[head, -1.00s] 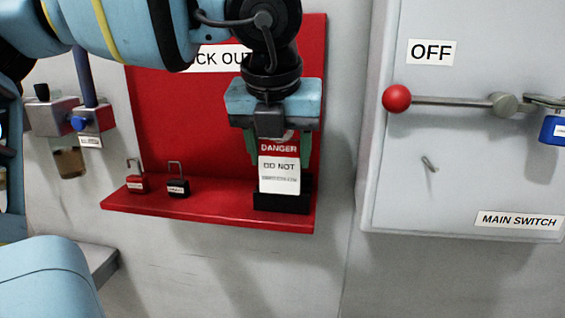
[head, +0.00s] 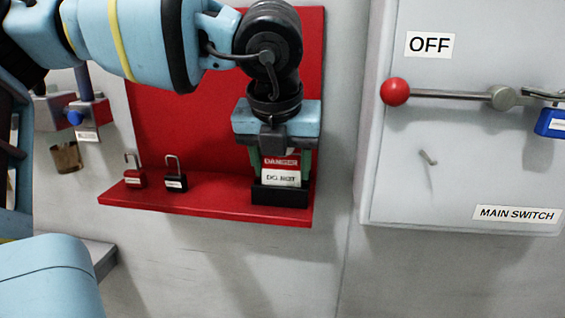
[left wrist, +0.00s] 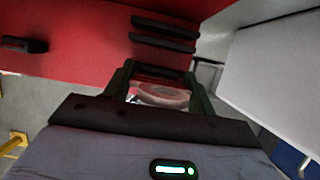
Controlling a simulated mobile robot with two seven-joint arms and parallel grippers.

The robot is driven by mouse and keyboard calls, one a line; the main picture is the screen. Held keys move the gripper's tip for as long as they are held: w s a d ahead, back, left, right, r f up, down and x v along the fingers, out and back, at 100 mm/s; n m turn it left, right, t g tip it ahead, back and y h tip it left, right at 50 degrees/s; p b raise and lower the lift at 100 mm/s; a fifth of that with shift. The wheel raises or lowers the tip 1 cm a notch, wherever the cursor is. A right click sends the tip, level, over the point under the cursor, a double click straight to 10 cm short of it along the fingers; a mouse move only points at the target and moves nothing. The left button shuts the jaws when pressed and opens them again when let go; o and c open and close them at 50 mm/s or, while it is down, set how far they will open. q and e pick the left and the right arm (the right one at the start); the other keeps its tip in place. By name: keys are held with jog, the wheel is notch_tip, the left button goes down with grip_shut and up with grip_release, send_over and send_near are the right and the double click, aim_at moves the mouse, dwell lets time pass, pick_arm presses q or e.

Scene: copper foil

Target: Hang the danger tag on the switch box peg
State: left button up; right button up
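The danger tag (head: 280,177), white with a red top band, stands upright at the right end of the red shelf. Its lower part is hidden at the black holder (head: 280,196). My left gripper (head: 281,162) points down over it, with a green finger against each side edge of the tag. In the left wrist view the fingers (left wrist: 160,88) stand apart with the tag's pale, rounded end (left wrist: 163,95) between them. The switch box (head: 462,180) is at the right, with a small bare peg (head: 428,158) on its front. My right gripper is not in view.
A red padlock (head: 135,179) and a black padlock (head: 175,183) stand left of the holder on the red shelf (head: 215,208). The switch lever (head: 450,95) with a red ball juts from the box, and a blue padlock (head: 550,123) hangs at its right.

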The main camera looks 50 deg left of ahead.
pick_arm(q)
jog(key=o, duration=0.4)
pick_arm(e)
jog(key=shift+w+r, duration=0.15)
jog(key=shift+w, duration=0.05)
pick_arm(q)
jog(key=shift+r+p, duration=0.15)
jog(key=shift+p, duration=0.3)
jog(key=shift+s+r, duration=0.1)
jog(key=shift+r, duration=0.2)
jog(key=v, duration=0.7)
jog(key=shift+w+d+b, duration=0.3)
jog(key=shift+w+b, duration=0.05)
jog(key=shift+r, duration=0.1)
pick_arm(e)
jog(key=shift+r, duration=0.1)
